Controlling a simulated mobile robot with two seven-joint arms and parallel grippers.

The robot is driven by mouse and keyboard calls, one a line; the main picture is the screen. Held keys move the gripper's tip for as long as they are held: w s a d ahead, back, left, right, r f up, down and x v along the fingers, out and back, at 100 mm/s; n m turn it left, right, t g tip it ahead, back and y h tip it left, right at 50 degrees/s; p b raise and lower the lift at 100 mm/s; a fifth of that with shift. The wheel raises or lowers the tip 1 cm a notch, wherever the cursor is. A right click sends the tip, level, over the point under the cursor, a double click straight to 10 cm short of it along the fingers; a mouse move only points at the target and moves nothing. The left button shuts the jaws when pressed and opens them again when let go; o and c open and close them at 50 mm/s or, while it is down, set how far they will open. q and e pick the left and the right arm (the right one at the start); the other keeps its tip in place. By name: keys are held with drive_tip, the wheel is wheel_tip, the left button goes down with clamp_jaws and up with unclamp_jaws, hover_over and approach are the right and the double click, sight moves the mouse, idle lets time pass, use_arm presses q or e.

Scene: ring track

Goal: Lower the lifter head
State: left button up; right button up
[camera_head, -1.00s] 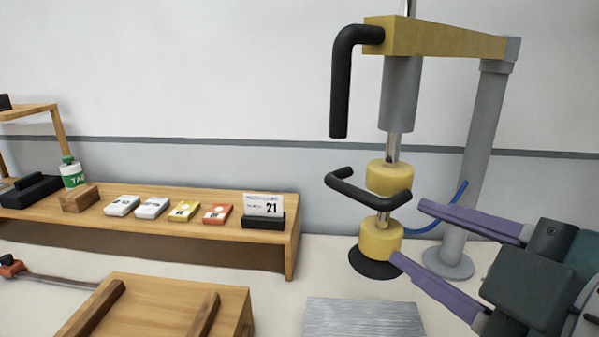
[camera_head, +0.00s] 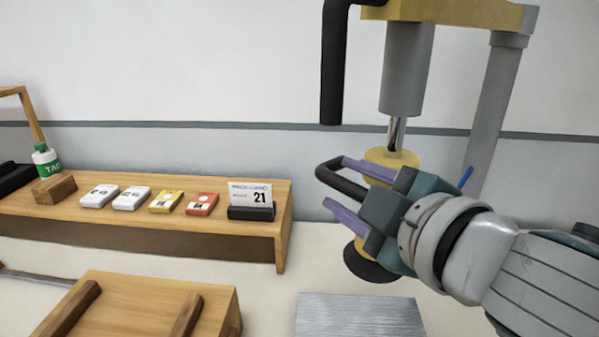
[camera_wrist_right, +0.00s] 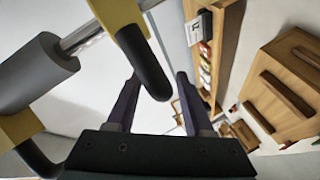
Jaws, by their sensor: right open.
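The lifter head (camera_head: 392,157) is a yellow body with a black bar handle (camera_head: 343,182) and a dark round foot (camera_head: 369,268), hanging on a silver rod below a grey cylinder (camera_head: 404,70). My right gripper (camera_head: 337,182) is open, with one purple finger above the handle and one below it. In the right wrist view the handle (camera_wrist_right: 143,62) reaches between the spread fingers (camera_wrist_right: 157,88). I cannot tell whether they touch it. My wrist hides much of the head's lower part. My left gripper is out of view.
A metal plate (camera_head: 360,317) lies on the table below the head. A wooden shelf (camera_head: 150,235) with several small boxes and a calendar (camera_head: 250,194) stands to the left, behind a wooden stand (camera_head: 145,305). A black fixed handle (camera_head: 332,70) hangs above my gripper.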

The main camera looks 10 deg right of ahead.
drive_tip(key=shift+w+f, duration=0.1)
drive_tip(key=shift+w, duration=0.2)
clamp_jaws()
idle(1.3)
